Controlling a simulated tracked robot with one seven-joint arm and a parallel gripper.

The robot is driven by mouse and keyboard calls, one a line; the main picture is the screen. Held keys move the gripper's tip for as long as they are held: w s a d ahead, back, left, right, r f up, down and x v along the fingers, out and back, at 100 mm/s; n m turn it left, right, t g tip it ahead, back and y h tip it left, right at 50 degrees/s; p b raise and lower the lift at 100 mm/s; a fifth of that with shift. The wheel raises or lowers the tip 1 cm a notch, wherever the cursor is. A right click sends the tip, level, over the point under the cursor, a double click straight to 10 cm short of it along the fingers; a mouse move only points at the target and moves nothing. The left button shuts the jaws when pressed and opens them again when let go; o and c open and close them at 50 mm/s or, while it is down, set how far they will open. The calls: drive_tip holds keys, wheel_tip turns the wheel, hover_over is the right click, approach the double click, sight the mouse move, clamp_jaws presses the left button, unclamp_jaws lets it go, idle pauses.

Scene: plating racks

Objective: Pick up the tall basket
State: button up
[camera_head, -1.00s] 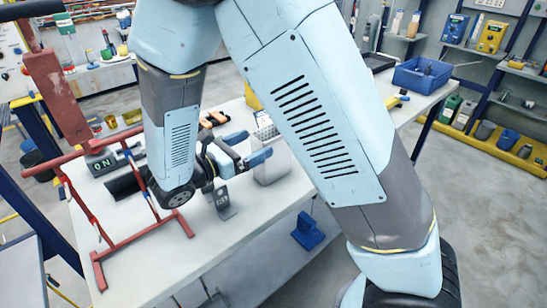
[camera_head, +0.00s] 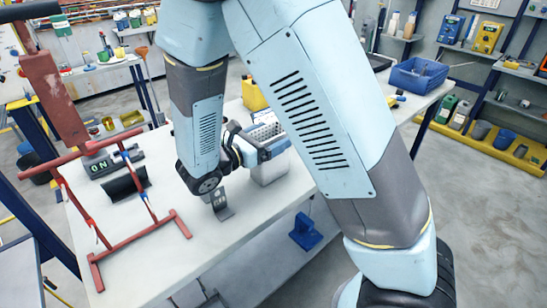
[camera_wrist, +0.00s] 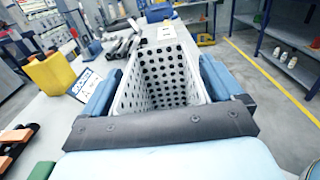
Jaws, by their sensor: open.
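The tall basket is a light grey perforated bin standing on the white table. In the wrist view the basket (camera_wrist: 158,78) lies between the two blue fingers of my gripper (camera_wrist: 160,88), one finger along each side. I look down into it and it appears empty. My gripper is open around the basket's upper part. I cannot tell whether either finger touches the wall.
A red frame (camera_head: 140,240) stands on the table's left part. A small dark stand (camera_head: 222,205) is close below my wrist. A yellow container (camera_wrist: 50,72) is left of the basket. A blue bin (camera_head: 418,75) is on the far right.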

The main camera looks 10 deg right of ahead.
drive_tip(key=shift+c, duration=0.2)
drive_tip(key=c, duration=1.5)
